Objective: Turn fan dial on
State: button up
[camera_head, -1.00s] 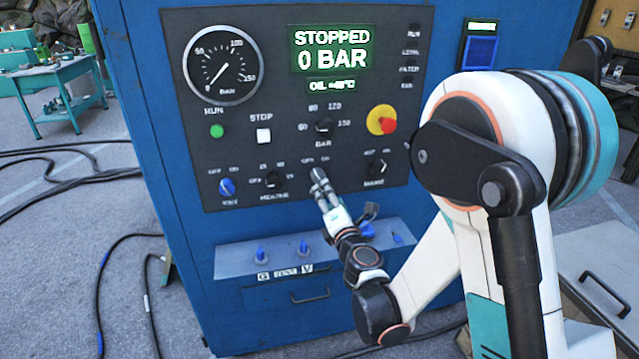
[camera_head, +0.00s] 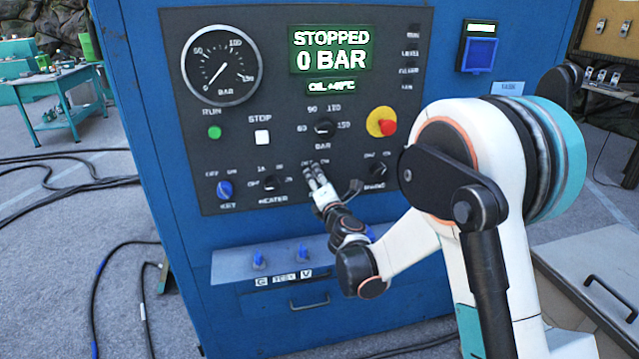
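The blue machine's dark control panel (camera_head: 225,130) faces me. In its lower row, a dial position with "OFF" and "ON" style lettering (camera_head: 314,161) is at the middle. My gripper (camera_head: 314,171) is right in front of it, pointing up and left at the panel. The two fingertips hide the knob and any caption below it, so I cannot read its name or see its setting. The fingers look close together, but whether they touch or hold the knob is too small to tell. The display (camera_head: 330,50) reads "STOPPED 0 BAR".
A heater dial (camera_head: 271,183) and a blue key switch (camera_head: 225,189) are left of my gripper. Another dial (camera_head: 377,169) is to its right. The bar dial (camera_head: 323,127) and the red stop button (camera_head: 388,127) are above. A ledge with blue levers (camera_head: 259,259) is below.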

jog(key=c, duration=0.9)
jog(key=shift+m, duration=0.3)
jog(key=m, duration=1.1)
jog(key=shift+f, duration=0.1)
jog(key=shift+m, duration=0.3)
jog(key=o, duration=1.1)
